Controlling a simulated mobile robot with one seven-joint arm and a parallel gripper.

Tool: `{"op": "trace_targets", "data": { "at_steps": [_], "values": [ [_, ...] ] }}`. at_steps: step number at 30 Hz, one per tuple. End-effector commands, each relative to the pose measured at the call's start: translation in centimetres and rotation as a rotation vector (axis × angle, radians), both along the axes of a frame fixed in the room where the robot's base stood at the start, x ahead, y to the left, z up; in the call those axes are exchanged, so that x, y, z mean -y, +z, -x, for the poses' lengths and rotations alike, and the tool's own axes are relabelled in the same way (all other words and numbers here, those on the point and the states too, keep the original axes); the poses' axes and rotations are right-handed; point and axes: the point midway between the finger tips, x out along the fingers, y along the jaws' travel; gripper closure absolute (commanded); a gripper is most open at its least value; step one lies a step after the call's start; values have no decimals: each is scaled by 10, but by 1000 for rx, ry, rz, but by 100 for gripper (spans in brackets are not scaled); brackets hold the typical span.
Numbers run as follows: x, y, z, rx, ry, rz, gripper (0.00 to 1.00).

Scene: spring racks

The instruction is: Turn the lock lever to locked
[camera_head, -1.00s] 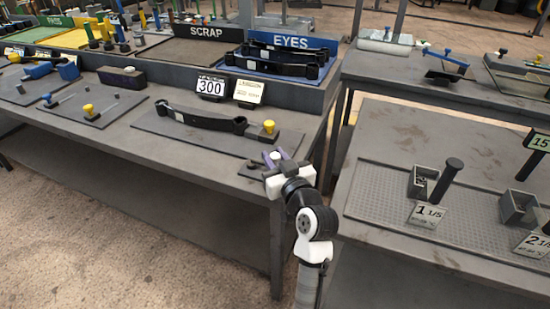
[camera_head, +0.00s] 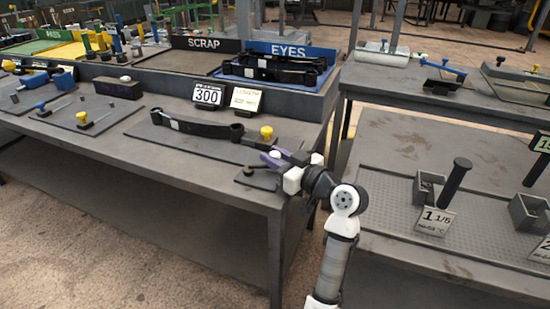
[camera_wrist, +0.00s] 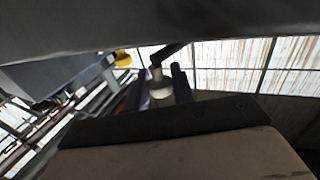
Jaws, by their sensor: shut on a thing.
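The lock lever's small dark base plate (camera_head: 255,180) lies at the front right corner of the left table. A small dark post with a pale part stands on it. My gripper (camera_head: 272,158) reaches over the plate from the right, its purple fingers pointing left. In the wrist view my gripper (camera_wrist: 158,90) has its two fingers on either side of a pale, rounded lever part (camera_wrist: 159,86), and it is shut on it. A dark bar runs up and right above that part. The lever's full angle and any locked mark are hidden or too small to tell.
A long black leaf spring (camera_head: 195,126) lies behind the plate, with a yellow knob (camera_head: 266,132) at its right end. The right table (camera_head: 385,140) is beside my arm, across a narrow gap.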

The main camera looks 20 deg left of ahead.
Motion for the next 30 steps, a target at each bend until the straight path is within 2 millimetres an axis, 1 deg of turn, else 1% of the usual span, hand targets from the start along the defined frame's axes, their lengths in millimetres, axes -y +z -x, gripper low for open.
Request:
{"op": "trace_targets", "data": {
  "at_steps": [1,5,13,17,20,30],
  "values": [
    [-1,0,1,0,3,1,72],
    [-1,0,1,0,2,1,55],
    [0,0,1,-1,0,1,55],
    [8,-1,3,-1,-3,0,55],
    [23,-2,10,0,-4,0,55],
    [93,-2,41,1,-5,0,55]
  ]
}}
